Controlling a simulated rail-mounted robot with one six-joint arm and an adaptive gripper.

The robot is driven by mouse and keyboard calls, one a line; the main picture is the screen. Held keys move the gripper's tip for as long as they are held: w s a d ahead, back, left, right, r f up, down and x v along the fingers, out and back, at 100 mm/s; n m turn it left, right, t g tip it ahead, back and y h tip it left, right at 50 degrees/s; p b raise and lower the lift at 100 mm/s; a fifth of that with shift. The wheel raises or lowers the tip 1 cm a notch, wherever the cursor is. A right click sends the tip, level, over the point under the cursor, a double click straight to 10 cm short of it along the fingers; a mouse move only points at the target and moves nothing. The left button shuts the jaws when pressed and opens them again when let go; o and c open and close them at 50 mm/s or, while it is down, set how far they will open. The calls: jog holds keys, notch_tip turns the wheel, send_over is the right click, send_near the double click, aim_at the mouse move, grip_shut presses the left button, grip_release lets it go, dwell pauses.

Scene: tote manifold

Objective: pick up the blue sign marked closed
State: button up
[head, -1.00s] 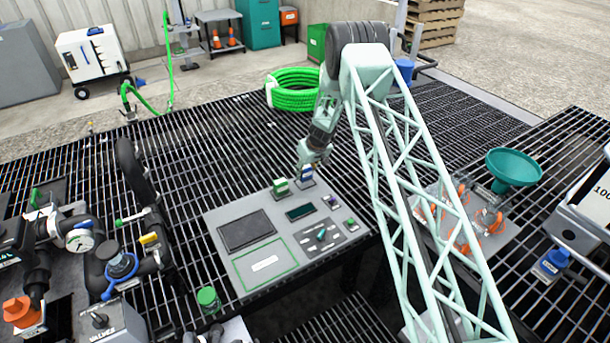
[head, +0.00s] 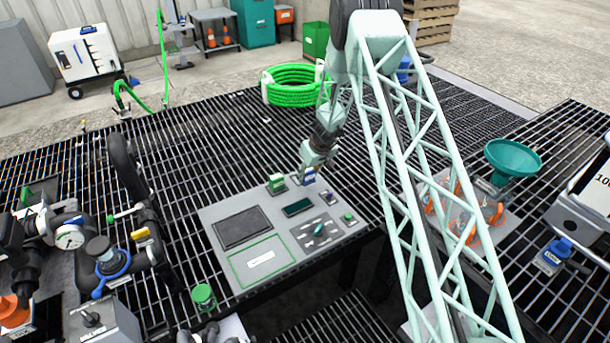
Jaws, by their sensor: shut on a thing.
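The blue sign (head: 308,177) is small and upright at the back edge of the grey panel (head: 218,212), right of a similar green sign (head: 276,183). Any lettering on it is too small to read. My gripper (head: 311,168) is directly above the blue sign, pointing down, with its fingers shut on the sign's top. The fingers hide part of the sign. I cannot tell whether its base is clear of the panel.
The panel also bears a dark pad, a green-outlined area and small tools. Pipes with a gauge (head: 70,237) stand at the left. A green hose coil (head: 291,86) lies behind. A teal funnel (head: 512,157) stands at the right. The grating behind the panel is mostly clear.

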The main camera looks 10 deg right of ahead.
aim_at(309, 183)
jog(key=s, duration=0.1)
jog(key=s+b, duration=0.2)
jog(key=shift+s+d, duration=0.25)
jog(key=shift+d, duration=0.05)
jog(key=shift+s+r, duration=0.3)
jog(key=shift+s, duration=0.35)
jog(key=shift+s+d+r, duration=0.1)
jog(key=shift+s+d, duration=0.1)
jog(key=shift+s, duration=0.7)
jog(key=shift+s+d, duration=0.2)
jog(key=shift+s, duration=0.65)
jog(key=shift+s, duration=0.1)
jog(key=s+a+r+n, duration=0.1)
jog(key=s+a+r, duration=0.1)
jog(key=s+r, duration=1)
jog(key=shift+s+a+r+n+y+p, duration=0.3)
jog(key=shift+s+r+n+p, duration=0.15)
jog(key=shift+r, duration=2.05)
jog(key=shift+r, duration=0.1)
